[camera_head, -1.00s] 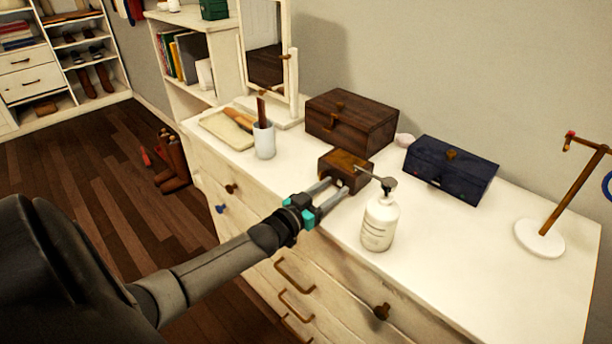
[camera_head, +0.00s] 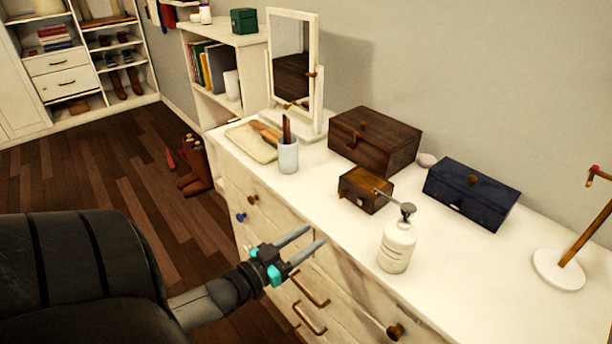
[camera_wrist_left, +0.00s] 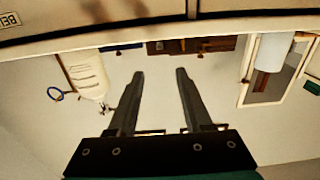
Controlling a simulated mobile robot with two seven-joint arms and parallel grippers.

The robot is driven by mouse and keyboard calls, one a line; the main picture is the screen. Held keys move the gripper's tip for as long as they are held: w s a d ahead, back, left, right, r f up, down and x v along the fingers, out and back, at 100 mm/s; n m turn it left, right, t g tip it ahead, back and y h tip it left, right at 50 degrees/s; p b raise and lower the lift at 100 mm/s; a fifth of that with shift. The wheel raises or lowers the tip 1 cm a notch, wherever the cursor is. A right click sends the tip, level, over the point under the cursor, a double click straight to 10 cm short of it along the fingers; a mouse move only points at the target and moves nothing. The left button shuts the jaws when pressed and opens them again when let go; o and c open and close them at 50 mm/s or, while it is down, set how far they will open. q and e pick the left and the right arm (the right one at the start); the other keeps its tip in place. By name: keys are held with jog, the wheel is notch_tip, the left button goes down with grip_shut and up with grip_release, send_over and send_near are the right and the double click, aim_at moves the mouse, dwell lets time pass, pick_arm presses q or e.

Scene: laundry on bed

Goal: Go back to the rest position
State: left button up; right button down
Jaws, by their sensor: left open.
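My left gripper (camera_head: 308,240) is open and empty. In the head view it is in front of the white dresser (camera_head: 520,270), near its front edge and beside the drawers. In the left wrist view its two fingers (camera_wrist_left: 161,75) are spread with nothing between them. A small brown box (camera_head: 365,191) sits on the dresser top, apart from the fingers. A white pump bottle (camera_head: 397,247) stands to the right of the gripper. My right gripper is not in view.
A large brown box (camera_head: 374,141), a navy box (camera_head: 472,194), a white cup (camera_head: 288,157) and a mirror (camera_head: 293,62) stand on the dresser. A stand (camera_head: 558,270) is at the right. Brown boots (camera_head: 195,168) are on the floor.

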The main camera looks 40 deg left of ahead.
pick_arm(q)
jog(key=shift+s, duration=0.1)
dwell(0.5)
jog(key=s+d+f+g+y, duration=0.15)
jog(key=s+f+g, duration=0.4)
jog(key=f, duration=0.85)
jog(key=s+d+f+g+y, duration=0.1)
jog(key=s+d+f+g, duration=0.25)
jog(key=s+f, duration=0.65)
jog(key=s+d+f+m+g, duration=0.1)
jog(key=s+d+f+g, duration=0.3)
jog(key=s+f, duration=0.3)
jog(key=s+d+f+g+h, duration=0.1)
jog(key=s+d+f+g, duration=0.3)
jog(key=s+d+f, duration=0.3)
jog(key=s+f, duration=0.1)
jog(key=s, duration=0.2)
jog(key=shift+m, duration=0.4)
jog(key=shift+f, duration=0.1)
